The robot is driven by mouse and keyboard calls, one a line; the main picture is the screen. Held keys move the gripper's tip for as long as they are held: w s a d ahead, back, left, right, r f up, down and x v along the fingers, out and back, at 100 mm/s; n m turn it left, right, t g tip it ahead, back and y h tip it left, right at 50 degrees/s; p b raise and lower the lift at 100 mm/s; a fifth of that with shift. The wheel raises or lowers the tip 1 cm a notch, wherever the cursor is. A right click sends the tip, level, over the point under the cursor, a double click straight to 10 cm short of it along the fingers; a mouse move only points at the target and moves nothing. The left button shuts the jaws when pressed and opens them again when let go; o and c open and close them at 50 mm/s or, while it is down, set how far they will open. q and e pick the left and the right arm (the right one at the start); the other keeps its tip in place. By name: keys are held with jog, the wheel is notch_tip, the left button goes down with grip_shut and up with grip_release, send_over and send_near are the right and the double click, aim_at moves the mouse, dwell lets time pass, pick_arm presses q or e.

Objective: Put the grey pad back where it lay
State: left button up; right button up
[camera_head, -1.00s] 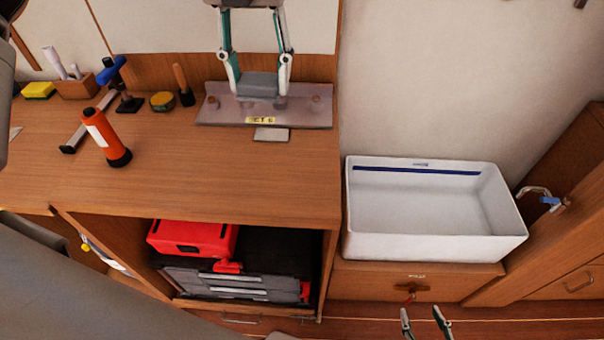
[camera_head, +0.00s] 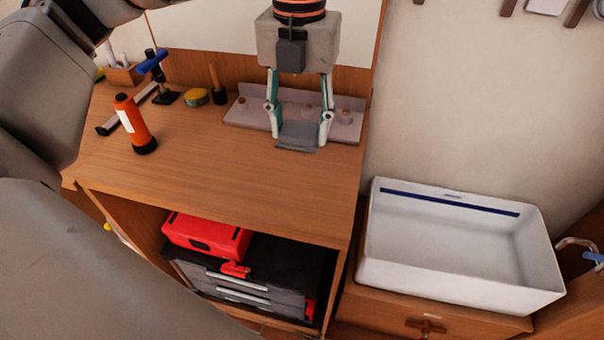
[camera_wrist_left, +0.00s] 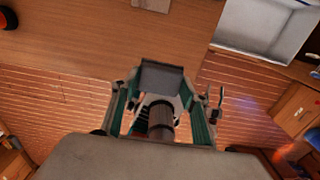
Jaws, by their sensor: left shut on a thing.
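My left gripper (camera_head: 298,138) is shut on the grey pad (camera_head: 298,132), a flat dark grey block held between its two teal fingers. The pad is in front of the middle of the pale mauve plate (camera_head: 340,130) at the back of the wooden bench. It hides part of the plate's front edge; I cannot tell whether it touches anything below. In the left wrist view the pad (camera_wrist_left: 160,78) sits between the fingertips, with the bench (camera_wrist_left: 75,50) beyond. My right gripper is not visible in the head view.
An orange tube (camera_head: 134,125), a blue-handled tool (camera_head: 155,70), a yellow-green roll (camera_head: 196,96) and a dark-based wooden-handled tool (camera_head: 217,88) stand left of the plate. A white sink (camera_head: 460,265) is at right. A red case (camera_head: 207,238) sits below. The bench front is clear.

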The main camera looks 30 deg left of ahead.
aim_at(301, 186)
pick_arm(q)
notch_tip(301, 186, down, 12)
jog(key=shift+r+b, duration=0.2)
jog(key=shift+b, duration=0.4)
jog(key=shift+f, duration=0.1)
jog(key=o, duration=0.9)
jog(key=shift+o, duration=0.2)
notch_tip(301, 186, up, 12)
jog(key=shift+r+p, duration=0.15)
jog(key=shift+p, duration=0.55)
jog(key=shift+s, duration=0.1)
